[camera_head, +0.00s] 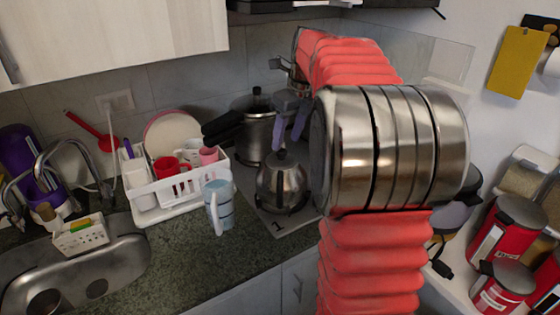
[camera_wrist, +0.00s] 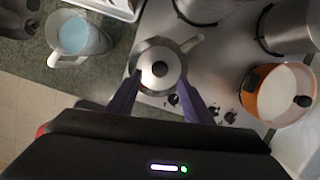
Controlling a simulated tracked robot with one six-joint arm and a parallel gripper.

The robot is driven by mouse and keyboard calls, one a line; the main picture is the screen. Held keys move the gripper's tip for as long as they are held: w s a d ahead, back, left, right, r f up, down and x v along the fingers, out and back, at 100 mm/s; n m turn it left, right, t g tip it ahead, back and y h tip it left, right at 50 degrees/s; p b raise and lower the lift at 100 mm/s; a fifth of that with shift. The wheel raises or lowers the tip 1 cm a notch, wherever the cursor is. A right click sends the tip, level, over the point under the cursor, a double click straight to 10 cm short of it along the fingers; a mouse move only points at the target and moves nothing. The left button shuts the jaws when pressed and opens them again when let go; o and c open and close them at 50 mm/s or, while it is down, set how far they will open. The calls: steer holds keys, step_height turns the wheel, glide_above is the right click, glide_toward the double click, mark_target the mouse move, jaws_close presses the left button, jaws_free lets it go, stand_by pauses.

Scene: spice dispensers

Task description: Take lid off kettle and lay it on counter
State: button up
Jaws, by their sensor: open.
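A metal kettle (camera_head: 282,186) with a dark knob on its lid (camera_head: 281,156) stands on the stove beside the counter (camera_head: 180,266). In the wrist view the kettle (camera_wrist: 181,61) and its round lid (camera_wrist: 158,64) show from above, with the lid on the kettle. My gripper (camera_head: 288,138) is above the kettle, its purple fingers pointing down. In the wrist view my gripper (camera_wrist: 162,92) is open, with one finger on each side of the kettle's near part and nothing between the tips. Whether the fingers touch the lid I cannot tell.
A blue-white jug (camera_head: 222,207) stands left of the kettle, near a white dish rack (camera_head: 165,210). A large pot (camera_head: 256,125) is behind the kettle. An orange pot (camera_wrist: 272,98) is at right in the wrist view. Bare counter lies in front of the jug.

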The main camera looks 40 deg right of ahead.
mark_target(282, 150)
steer(key=shift+w+x, duration=0.2)
steer(key=shift+x, duration=2.15)
steer(key=shift+c, duration=0.4)
steer(key=c, duration=1.1)
